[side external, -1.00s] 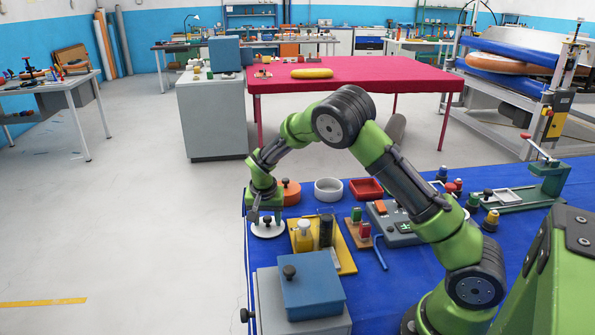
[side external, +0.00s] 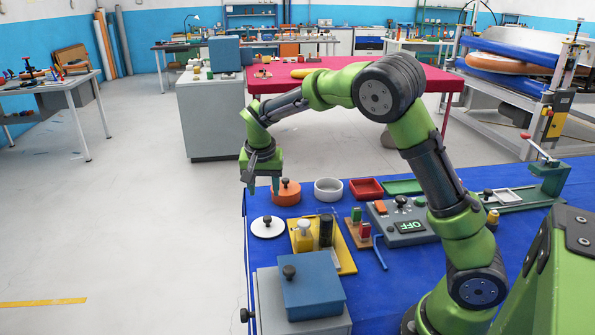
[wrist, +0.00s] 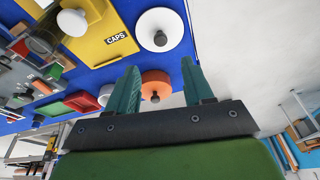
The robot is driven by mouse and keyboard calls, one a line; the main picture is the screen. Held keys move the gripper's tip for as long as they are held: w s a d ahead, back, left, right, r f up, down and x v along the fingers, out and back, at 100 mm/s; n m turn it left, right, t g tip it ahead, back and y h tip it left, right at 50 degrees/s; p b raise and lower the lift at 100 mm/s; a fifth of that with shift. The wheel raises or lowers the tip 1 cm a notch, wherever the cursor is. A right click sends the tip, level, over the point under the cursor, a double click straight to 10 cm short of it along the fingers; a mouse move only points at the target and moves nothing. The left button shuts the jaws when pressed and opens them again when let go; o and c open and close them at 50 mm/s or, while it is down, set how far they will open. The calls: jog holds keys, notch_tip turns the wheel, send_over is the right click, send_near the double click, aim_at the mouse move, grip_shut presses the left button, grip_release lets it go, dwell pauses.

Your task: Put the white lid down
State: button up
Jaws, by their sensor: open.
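The white lid (side external: 268,228) with its dark knob lies flat on the blue table cover at the left edge, beside the yellow tray. It also shows in the wrist view (wrist: 152,20), with nothing touching it. My gripper (side external: 263,190) is open and empty, raised above the table behind the lid and close to the orange lid (side external: 287,196). In the wrist view its two teal fingers (wrist: 160,82) stand apart, with the orange lid (wrist: 155,80) visible between them.
The yellow tray (side external: 345,258) holds small bottles. A white bowl (side external: 328,191) and a red tray (side external: 366,189) stand behind it. A blue box (side external: 311,290) is at the front, and a grey control box (side external: 405,236) stands to the right. The floor left of the table is clear.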

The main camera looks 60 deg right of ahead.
jog(key=s+a+r+n+t+y, duration=0.1)
jog(key=s+a+r+n, duration=0.1)
jog(key=s, duration=0.6)
jog(key=s+a+r+n+t+y, duration=0.2)
jog(key=s+a+r, duration=0.2)
jog(key=s, duration=0.4)
jog(key=s+a+r+n+t+y, duration=0.1)
jog(key=s+a+r+n+t, duration=0.1)
jog(key=s, duration=0.6)
notch_tip(320, 180, up, 3)
jog(key=shift+s+a+f+n, duration=0.15)
jog(key=shift+s+a+n, duration=0.2)
jog(key=shift+a+n, duration=0.4)
